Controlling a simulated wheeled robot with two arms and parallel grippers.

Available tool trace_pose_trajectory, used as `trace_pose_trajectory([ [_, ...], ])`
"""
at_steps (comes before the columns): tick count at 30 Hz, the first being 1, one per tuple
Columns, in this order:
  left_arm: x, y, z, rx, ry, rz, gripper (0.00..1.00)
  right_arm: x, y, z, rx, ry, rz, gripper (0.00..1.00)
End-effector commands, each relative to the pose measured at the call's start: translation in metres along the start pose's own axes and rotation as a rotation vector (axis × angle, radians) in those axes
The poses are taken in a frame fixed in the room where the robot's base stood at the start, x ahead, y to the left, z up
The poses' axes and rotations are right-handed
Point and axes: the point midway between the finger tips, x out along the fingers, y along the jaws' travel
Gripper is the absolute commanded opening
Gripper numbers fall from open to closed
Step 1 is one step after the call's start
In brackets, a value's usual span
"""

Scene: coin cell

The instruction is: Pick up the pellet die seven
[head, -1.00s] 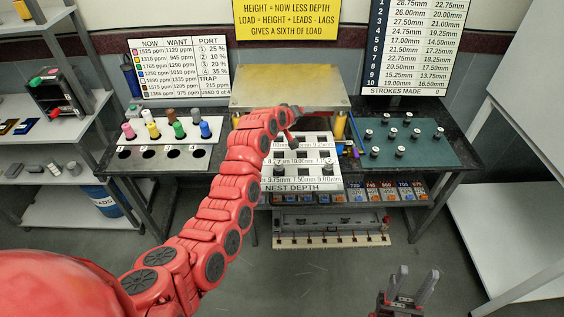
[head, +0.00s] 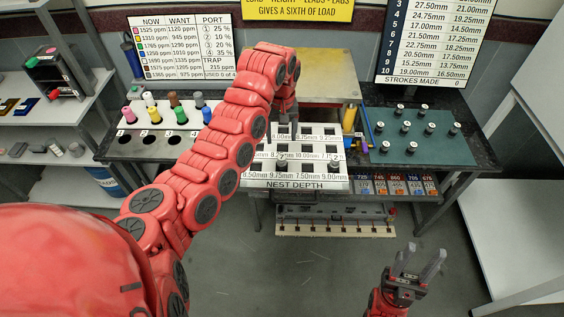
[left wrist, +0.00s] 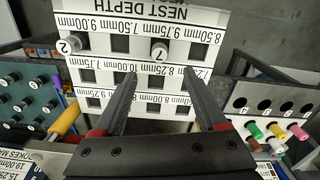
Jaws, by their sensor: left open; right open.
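Die seven is a short silver cylinder with a dark top marked 7 (left wrist: 159,50), standing in a front-row hole of the white nest board; it also shows in the head view (head: 281,165). My left gripper (left wrist: 160,73) points down over the nest board (head: 270,184). Its fingers are open and apart, with nothing between them; die seven lies just beyond the tips in the left wrist view. In the head view my left arm partly hides this gripper (head: 288,128). My right gripper (head: 422,256) is open and empty at the lower right, away from the table.
Another die, marked 2 (left wrist: 74,43), stands in the same row. Several dies stand on a green mat (head: 435,150) at the right. Coloured bottles stand in a rack (head: 150,148) at the left.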

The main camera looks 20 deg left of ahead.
Motion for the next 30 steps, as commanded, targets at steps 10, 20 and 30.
trace_pose_trajectory([
  [10,0.052,0.0,0.001,0.002,-0.003,-0.003,0.74,0.012,0.001,-0.002,0.0,0.0,0.0,0.48],
  [20,0.075,0.0,0.002,0.002,-0.002,-0.001,0.74,0.031,0.002,-0.005,0.0,0.0,0.0,0.48],
  [30,0.113,0.0,0.002,0.003,0.001,-0.002,0.74,0.046,0.002,-0.008,0.0,0.0,0.0,0.48],
])
